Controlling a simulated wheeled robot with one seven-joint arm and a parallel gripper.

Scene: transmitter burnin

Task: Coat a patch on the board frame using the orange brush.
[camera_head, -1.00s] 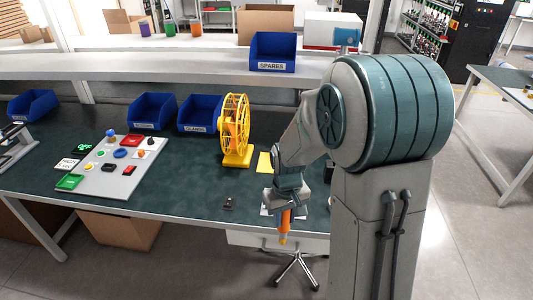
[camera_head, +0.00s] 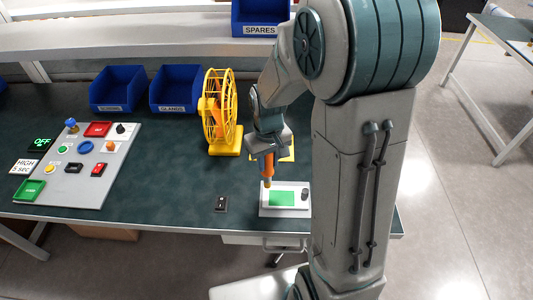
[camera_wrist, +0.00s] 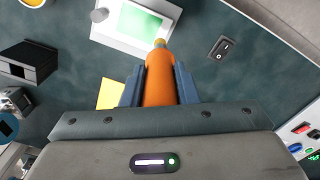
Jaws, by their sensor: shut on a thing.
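My gripper (camera_head: 267,151) is shut on the orange brush (camera_head: 266,169), which points downward with a yellowish tip. In the wrist view the brush (camera_wrist: 160,82) lies between the two blue-grey fingers. A white board frame (camera_head: 264,208) with a bright green patch (camera_head: 283,199) and a dark knob lies on the table below it. In the head view the tip overlaps the frame's upper left part, beside the patch. In the wrist view the tip shows at the lower edge of the frame (camera_wrist: 105,34). I cannot tell if the tip touches it.
A small black switch (camera_head: 221,204) lies left of the frame. A yellow reel (camera_head: 219,112) stands behind it, and a yellow sheet (camera_wrist: 108,93) lies nearby. A button panel (camera_head: 80,165) is at left. Blue bins (camera_head: 175,90) line the back. The table's front edge is close.

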